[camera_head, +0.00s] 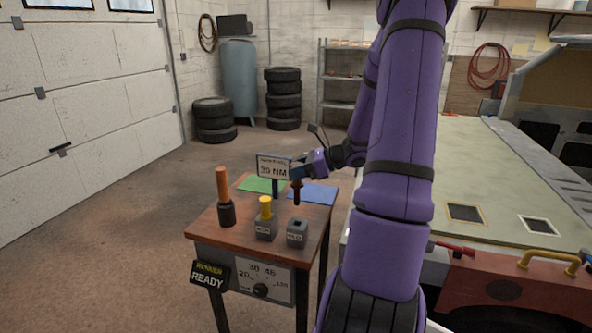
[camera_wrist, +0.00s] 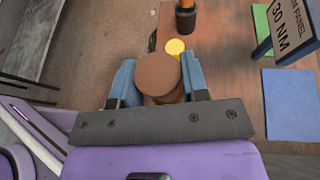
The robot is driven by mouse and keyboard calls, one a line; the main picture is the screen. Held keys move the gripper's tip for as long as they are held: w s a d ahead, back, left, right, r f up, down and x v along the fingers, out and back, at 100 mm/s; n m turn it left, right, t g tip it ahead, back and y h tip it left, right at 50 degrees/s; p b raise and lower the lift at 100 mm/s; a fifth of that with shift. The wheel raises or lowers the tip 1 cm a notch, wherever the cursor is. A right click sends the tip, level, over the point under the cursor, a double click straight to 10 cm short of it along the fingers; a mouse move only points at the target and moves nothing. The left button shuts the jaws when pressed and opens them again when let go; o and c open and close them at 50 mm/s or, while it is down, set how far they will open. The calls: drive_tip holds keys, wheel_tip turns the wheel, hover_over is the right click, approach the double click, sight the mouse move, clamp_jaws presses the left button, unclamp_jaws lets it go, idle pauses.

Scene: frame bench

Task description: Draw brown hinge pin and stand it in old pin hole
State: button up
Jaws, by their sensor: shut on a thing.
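My gripper (camera_head: 301,174) is shut on the brown hinge pin (camera_head: 297,190). The pin hangs upright in the head view, its lower end seeming to be above the right grey block (camera_head: 297,234), which has a dark hole in its top. That block's label is too blurred to read surely. In the wrist view the pin's round brown head (camera_wrist: 158,74) sits between the blue fingers of my gripper (camera_wrist: 157,84) and hides its shaft. A yellow pin (camera_head: 265,207) stands in the left grey block (camera_head: 265,231); its top also shows in the wrist view (camera_wrist: 175,47).
An orange-handled tool with a dark base (camera_head: 226,200) stands at the left of the wooden table (camera_head: 243,238). A 30 NM sign (camera_head: 273,168) stands behind the blocks, near a green mat (camera_head: 258,185) and a blue mat (camera_head: 318,195). A car-like body lies right.

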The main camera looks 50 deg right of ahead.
sight(298, 186)
drive_tip(key=shift+f, duration=2.9)
wheel_tip(298, 186, down, 8)
idle(3.2)
drive_tip(key=o, duration=1.2)
drive_tip(key=shift+c, duration=0.2)
drive_tip(key=shift+s+d, duration=0.1)
drive_tip(key=v, duration=1)
drive_tip(key=shift+s+d+r, duration=0.15)
drive_tip(key=shift+s, duration=0.15)
